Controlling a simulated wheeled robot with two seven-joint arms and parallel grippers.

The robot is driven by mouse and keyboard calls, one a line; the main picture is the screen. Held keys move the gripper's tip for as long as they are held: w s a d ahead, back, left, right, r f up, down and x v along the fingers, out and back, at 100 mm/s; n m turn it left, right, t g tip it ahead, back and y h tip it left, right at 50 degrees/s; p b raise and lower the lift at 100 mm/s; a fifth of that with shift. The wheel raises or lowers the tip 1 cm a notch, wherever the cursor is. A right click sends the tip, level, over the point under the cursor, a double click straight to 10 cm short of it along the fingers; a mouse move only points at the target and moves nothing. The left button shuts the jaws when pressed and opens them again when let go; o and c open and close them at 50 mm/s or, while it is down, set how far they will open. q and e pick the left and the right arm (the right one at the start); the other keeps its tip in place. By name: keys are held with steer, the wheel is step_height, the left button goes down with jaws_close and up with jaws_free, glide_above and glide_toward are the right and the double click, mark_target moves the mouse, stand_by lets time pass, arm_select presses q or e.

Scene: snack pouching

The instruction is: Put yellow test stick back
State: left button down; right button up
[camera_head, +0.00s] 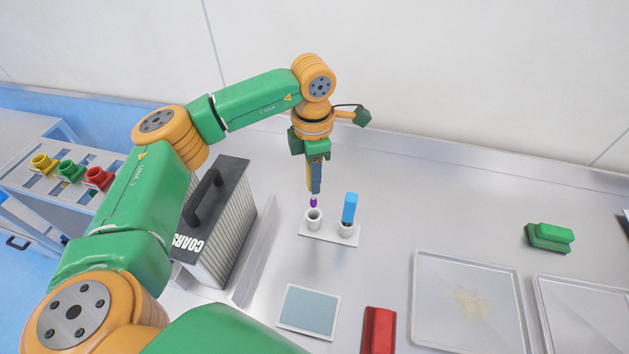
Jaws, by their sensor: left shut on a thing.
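My left gripper (314,188) points down above the white holder and is shut on the test stick (313,203). Only the stick's purple tip shows clearly below the fingers. A yellow-orange strip shows along the fingers, but I cannot tell whether it is stick or finger. The tip is just above the mouth of the left white cup (314,220), and I cannot tell whether it has entered. A blue stick (350,207) stands in the right white cup (346,230). Both cups sit on a white base plate (330,238). My right gripper is not in view.
A grey box grater (215,225) with a black handle stands left of the holder. A blue-grey square pad (309,310), a red block (378,330), clear trays (468,330) and a green eraser-like block (549,237) lie around. Yellow, green and red cups stand in a rack at left.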

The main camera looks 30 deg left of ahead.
mark_target(313, 199)
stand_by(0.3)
arm_select(q)
steer(key=shift+f+b, duration=3.65)
steer(key=shift+f, duration=0.65)
steer(key=shift+f, duration=0.2)
jaws_free()
steer(key=shift+r, duration=0.1)
steer(key=shift+r+p, duration=4.05)
steer(key=shift+r, duration=1.4)
